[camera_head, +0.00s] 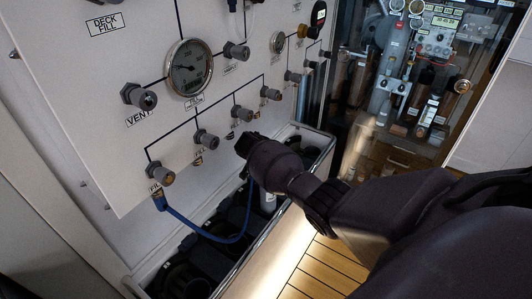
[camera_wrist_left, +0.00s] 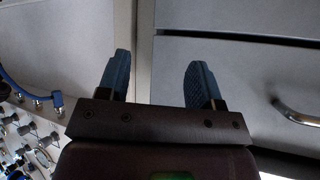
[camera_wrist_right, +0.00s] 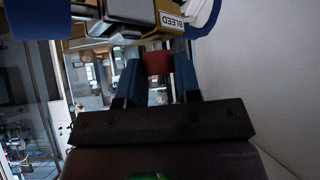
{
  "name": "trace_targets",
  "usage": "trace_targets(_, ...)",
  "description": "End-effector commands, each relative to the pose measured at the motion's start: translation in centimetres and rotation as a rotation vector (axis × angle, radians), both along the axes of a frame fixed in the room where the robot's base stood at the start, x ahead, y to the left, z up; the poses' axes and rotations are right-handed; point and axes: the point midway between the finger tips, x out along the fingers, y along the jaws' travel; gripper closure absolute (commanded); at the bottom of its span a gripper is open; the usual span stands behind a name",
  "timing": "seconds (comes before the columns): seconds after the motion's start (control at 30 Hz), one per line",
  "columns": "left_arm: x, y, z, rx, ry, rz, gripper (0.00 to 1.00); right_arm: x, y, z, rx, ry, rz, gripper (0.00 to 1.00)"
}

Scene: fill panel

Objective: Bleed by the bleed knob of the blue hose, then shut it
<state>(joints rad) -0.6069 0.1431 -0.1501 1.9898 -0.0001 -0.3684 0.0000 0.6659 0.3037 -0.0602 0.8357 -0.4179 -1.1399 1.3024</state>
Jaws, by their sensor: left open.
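The blue hose (camera_head: 205,235) hangs in a loop from a fitting at the lower left of the panel, and its other end passes behind my right arm. It also shows at the left edge of the left wrist view (camera_wrist_left: 20,92). My left gripper (camera_wrist_left: 157,80) is open and empty, facing pale cabinet fronts, outside the head view.
The white panel (camera_head: 90,70) carries a round gauge (camera_head: 189,68), a vent knob (camera_head: 139,96) and a row of grey knobs. An open bin (camera_head: 255,240) with dark cylinders lies below it. A cabinet handle (camera_wrist_left: 297,113) projects at the right of the left wrist view.

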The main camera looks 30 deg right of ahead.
Motion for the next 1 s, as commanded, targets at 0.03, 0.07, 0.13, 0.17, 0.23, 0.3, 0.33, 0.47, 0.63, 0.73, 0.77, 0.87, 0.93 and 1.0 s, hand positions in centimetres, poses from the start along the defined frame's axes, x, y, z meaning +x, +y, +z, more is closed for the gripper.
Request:
trace_targets(0.03, 0.1, 0.0, 0.0, 0.0, -0.001, 0.0, 0.4, 0.0, 0.0, 0.0, -0.001, 0.0, 0.0, 0.6)
trace_targets(0.07, 0.1, 0.0, 0.0, 0.0, -0.001, 0.0, 0.4, 0.0, 0.0, 0.0, -0.001, 0.0, 0.0, 0.56)
trace_targets(0.13, 0.1, 0.0, 0.1, 0.0, -0.003, 0.0, 0.4, 0.0, 0.0, 0.0, -0.001, 0.0, 0.0, 0.45)
trace_targets(0.17, 0.2, 0.0, 0.1, -0.001, -0.003, -0.001, 0.4, 0.0, 0.0, 0.0, -0.001, 0.0, 0.0, 0.45)
trace_targets(0.23, 0.3, -0.1, 0.1, -0.001, -0.005, -0.001, 0.4, 0.0, 0.0, 0.0, -0.001, 0.0, 0.0, 0.45)
trace_targets(0.3, 0.4, -0.1, 0.2, -0.001, -0.007, -0.001, 0.4, 0.0, 0.0, 0.0, -0.001, -0.001, 0.001, 0.45)
trace_targets(0.33, 0.4, -0.1, 0.2, -0.001, -0.007, -0.001, 0.4, 0.0, 0.0, 0.0, -0.001, -0.001, 0.001, 0.45)
trace_targets(0.47, 0.6, -0.1, 0.4, -0.001, -0.011, -0.002, 0.4, 0.0, 0.1, 0.2, 0.0, -0.002, 0.001, 0.45)
trace_targets(0.63, 0.8, -0.1, 1.4, -0.001, -0.02, -0.003, 0.4, -0.6, 1.1, 1.5, 0.001, -0.003, 0.001, 0.45)
trace_targets(0.73, 1.0, -0.1, 2.2, -0.001, -0.027, -0.002, 0.4, -1.1, 2.1, 2.7, 0.0, -0.005, 0.003, 0.45)
trace_targets(0.77, 1.0, -0.1, 2.4, -0.001, -0.029, -0.002, 0.4, -1.2, 2.4, 3.1, 0.0, -0.005, 0.003, 0.45)
trace_targets(0.87, 1.1, -0.1, 3.0, -0.001, -0.033, -0.002, 0.4, -2.0, 3.7, 3.9, 0.003, -0.003, 0.002, 0.45)
trace_targets(0.93, 1.1, -0.1, 3.1, -0.001, -0.034, -0.002, 0.4, -2.7, 5.0, 3.6, 0.003, -0.001, 0.004, 0.45)
trace_targets(1.0, 1.1, -0.1, 3.2, -0.001, -0.034, -0.002, 0.4, -3.5, 6.2, 3.6, 0.003, 0.0, 0.001, 0.45)
